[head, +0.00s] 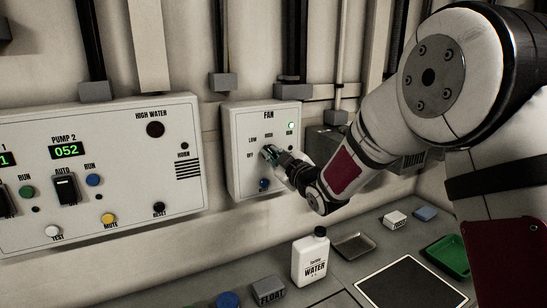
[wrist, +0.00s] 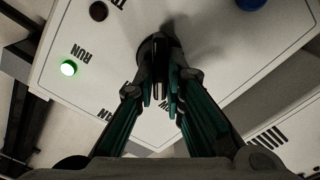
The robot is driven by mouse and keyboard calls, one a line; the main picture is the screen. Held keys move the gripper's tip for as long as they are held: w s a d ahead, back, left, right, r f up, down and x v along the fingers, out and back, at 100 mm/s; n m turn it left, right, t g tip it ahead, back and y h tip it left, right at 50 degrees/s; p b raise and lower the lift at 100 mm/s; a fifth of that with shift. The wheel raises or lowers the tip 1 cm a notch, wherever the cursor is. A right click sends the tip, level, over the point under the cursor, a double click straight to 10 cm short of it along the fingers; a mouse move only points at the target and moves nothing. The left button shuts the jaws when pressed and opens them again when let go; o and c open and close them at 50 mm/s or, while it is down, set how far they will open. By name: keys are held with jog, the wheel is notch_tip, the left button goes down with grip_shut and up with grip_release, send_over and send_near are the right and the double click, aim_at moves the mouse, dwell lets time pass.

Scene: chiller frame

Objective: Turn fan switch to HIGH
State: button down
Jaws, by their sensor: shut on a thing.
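The fan box (head: 243,170) is a white wall panel headed FAN, with LOW, HIGH and OFF marked around its switch. The fan switch is a black rotary knob (wrist: 153,47), seen between my fingertips in the wrist view. My gripper (head: 273,153) reaches it from the right, and in the wrist view (wrist: 161,88) its green-padded fingers are shut on the knob's grip. The fingers cover most of the knob in the head view, so I cannot tell which mark it points to.
The green RUN lamp (head: 291,126) is lit. A blue button (head: 264,184) sits below the switch. The pump panel (head: 110,190) is on the left. A white water jug (head: 310,258), a green tray (head: 449,256) and other small items stand on the bench below.

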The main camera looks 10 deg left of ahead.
jog(key=m+b, duration=0.1)
jog(key=m, duration=0.1)
jog(key=m+b, duration=0.1)
jog(key=m, duration=0.1)
jog(key=shift+w+d+m+b, duration=0.15)
jog(key=shift+m+b, duration=0.75)
jog(key=shift+m, duration=0.9)
jog(key=c, duration=1.7)
grip_release()
jog(key=shift+o, duration=0.2)
jog(key=shift+d, duration=0.1)
jog(key=v, duration=1.2)
